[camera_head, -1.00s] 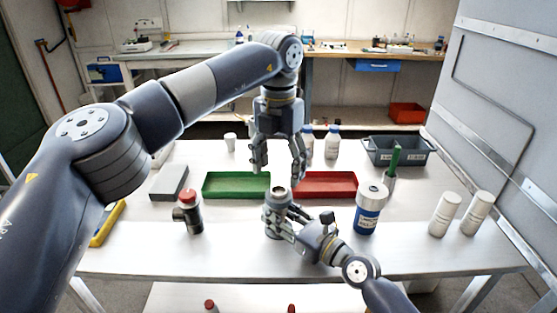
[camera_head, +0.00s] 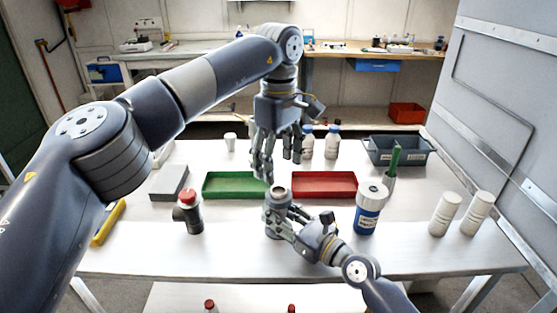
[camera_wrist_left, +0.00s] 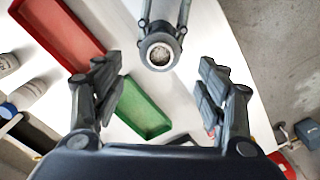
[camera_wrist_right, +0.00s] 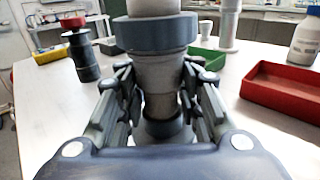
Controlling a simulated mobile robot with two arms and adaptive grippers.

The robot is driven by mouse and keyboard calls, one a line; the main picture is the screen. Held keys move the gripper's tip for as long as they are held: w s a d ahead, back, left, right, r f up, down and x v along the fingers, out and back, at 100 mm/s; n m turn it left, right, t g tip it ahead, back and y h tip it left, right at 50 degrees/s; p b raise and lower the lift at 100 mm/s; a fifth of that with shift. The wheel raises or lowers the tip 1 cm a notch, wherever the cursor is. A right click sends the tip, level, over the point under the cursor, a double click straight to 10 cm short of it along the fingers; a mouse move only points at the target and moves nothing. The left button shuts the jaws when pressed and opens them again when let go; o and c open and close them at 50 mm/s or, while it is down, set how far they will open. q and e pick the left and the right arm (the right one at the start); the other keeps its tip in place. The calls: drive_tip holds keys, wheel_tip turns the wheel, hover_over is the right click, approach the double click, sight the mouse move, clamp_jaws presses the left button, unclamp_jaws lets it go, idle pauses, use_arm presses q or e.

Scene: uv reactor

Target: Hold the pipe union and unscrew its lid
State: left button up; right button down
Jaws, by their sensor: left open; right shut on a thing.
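The grey pipe union (camera_head: 277,217) stands upright at the front middle of the table. Its round top, with a pale speckled centre, shows in the left wrist view (camera_wrist_left: 160,54). In the right wrist view a dark ring, perhaps its lid (camera_wrist_right: 156,34), sits around the upper part. My right gripper (camera_head: 290,222) is shut on the union's body from the right, below this ring. My left gripper (camera_head: 277,170) points down above the union, open and empty. In the left wrist view the union's top lies between the fingers but beyond them, apart from both.
A green tray (camera_head: 235,196) and a red tray (camera_head: 325,197) lie behind the union. A red-capped dark fitting (camera_head: 195,219) stands left, and a blue-labelled bottle (camera_head: 367,217) right. White bottles (camera_head: 444,214) stand far right.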

sight(279, 190)
use_arm(q)
drive_tip(key=shift+f+m, duration=0.1)
drive_tip(key=shift+m, duration=0.4)
drive_tip(key=shift+f, duration=3.85)
